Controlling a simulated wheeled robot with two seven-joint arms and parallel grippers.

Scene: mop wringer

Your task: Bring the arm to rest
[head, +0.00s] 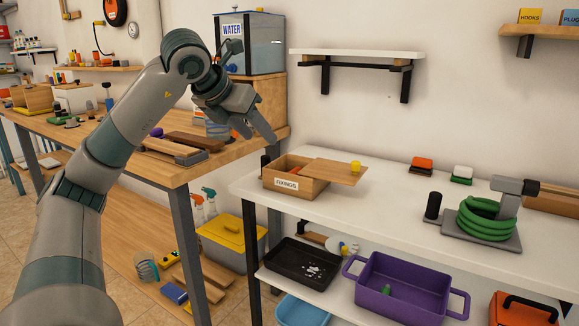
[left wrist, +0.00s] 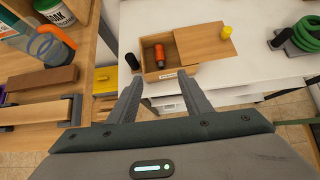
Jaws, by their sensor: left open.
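My left arm rises from the lower left of the head view and bends over at the top. Its gripper (head: 262,136) is in the air by the end of the wooden bench, up and left of the wooden FIXINGS box. In the left wrist view my left gripper (left wrist: 159,78) has its two fingers apart with nothing between them. The FIXINGS box (head: 284,188) stands on the white table. Its lid (head: 325,170), with a yellow knob, is off to the right, leaving the left part open. An orange spool-like thing (left wrist: 159,53) lies inside. My right gripper is out of view.
The wooden bench (head: 165,170) holds planks and a water tank (head: 250,50). A green coil (head: 485,218) sits on a grey plate on the white table (head: 390,205). A purple bin (head: 405,290) and a black tray (head: 300,265) are below. The table's middle is clear.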

